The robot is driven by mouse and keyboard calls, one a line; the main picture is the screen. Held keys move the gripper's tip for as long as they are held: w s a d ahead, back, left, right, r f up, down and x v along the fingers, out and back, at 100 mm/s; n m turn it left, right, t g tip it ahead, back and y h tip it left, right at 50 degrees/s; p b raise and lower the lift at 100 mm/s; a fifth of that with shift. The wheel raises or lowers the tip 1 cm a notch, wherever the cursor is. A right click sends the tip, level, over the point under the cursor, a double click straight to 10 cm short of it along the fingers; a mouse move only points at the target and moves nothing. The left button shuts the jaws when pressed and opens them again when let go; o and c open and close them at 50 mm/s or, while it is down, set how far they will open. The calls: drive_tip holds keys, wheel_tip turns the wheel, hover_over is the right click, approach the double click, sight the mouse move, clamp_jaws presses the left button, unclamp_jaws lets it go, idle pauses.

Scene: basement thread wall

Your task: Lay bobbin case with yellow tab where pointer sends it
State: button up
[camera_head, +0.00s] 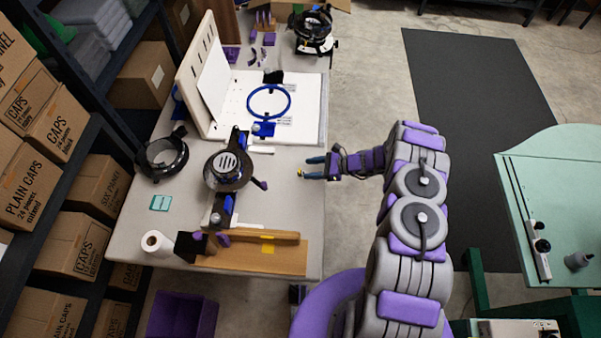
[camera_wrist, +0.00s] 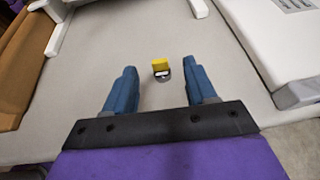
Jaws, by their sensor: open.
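The bobbin case with the yellow tab (camera_wrist: 161,70) lies on the grey table top (camera_wrist: 90,60), small and metallic under its yellow tab. In the head view it is a tiny yellow spot (camera_head: 300,172) near the table's right edge. My gripper (camera_head: 308,168) is open and empty, its blue fingers reaching in from the right. In the wrist view the case shows between the two fingertips, with a gap on each side. Whether the fingers are at its height is hard to tell. I cannot clearly pick out the pointer in either view.
A white board with a blue hoop (camera_head: 269,102) lies behind. A black round cap frame on a stand (camera_head: 228,170) is to the left. A wooden bar on a brown board (camera_head: 268,255) lies in front. Shelves of boxes (camera_head: 75,245) line the left; a green table (camera_head: 560,190) stands right.

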sight(301, 171)
drive_tip(key=x, duration=0.2)
drive_tip(key=b+x, duration=0.1)
drive_tip(key=x, duration=0.2)
drive_tip(key=shift+f, duration=0.4)
drive_tip(key=shift+d, duration=0.1)
clamp_jaws()
